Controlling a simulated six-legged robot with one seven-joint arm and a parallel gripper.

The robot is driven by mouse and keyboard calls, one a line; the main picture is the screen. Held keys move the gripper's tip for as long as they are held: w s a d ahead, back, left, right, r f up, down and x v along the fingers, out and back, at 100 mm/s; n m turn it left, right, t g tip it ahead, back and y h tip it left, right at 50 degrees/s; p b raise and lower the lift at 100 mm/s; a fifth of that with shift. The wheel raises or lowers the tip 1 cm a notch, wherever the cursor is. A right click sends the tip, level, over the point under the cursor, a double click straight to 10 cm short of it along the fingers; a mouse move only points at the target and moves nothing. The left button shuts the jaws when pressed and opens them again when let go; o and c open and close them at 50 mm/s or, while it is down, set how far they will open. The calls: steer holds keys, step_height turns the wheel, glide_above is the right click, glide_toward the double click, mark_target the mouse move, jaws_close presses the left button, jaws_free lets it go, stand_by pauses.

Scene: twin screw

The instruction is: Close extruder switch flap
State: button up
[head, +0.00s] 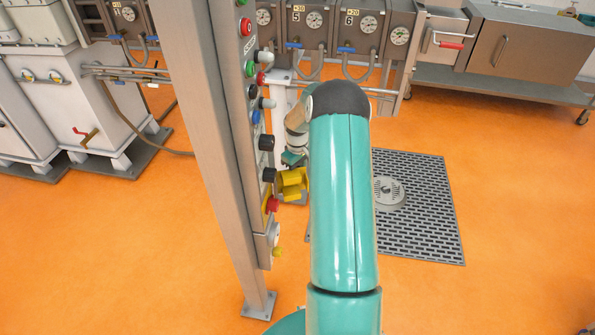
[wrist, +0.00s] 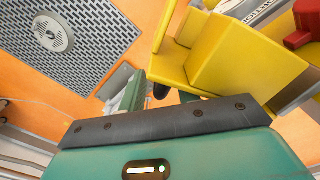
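The yellow switch flap (head: 292,185) stands out from the right side of the control panel in the head view. It shows large and close in the wrist view (wrist: 245,65), with several yellow faces. A red switch (head: 271,205) sits just below the flap on the panel and shows at the wrist view's upper right (wrist: 303,25). My gripper (head: 293,158) is right by the flap, partly hidden behind my teal arm.
The panel post (head: 215,150) stands left of my arm, with several knobs and buttons. A grey floor grate (head: 425,205) lies to the right, with open orange floor around it. Machines with gauges (head: 315,25) and a steel cabinet (head: 525,45) stand behind.

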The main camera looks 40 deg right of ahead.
steer(key=shift+f, duration=0.2)
steer(key=shift+c, duration=0.3)
jaws_close()
steer(key=shift+d, duration=0.1)
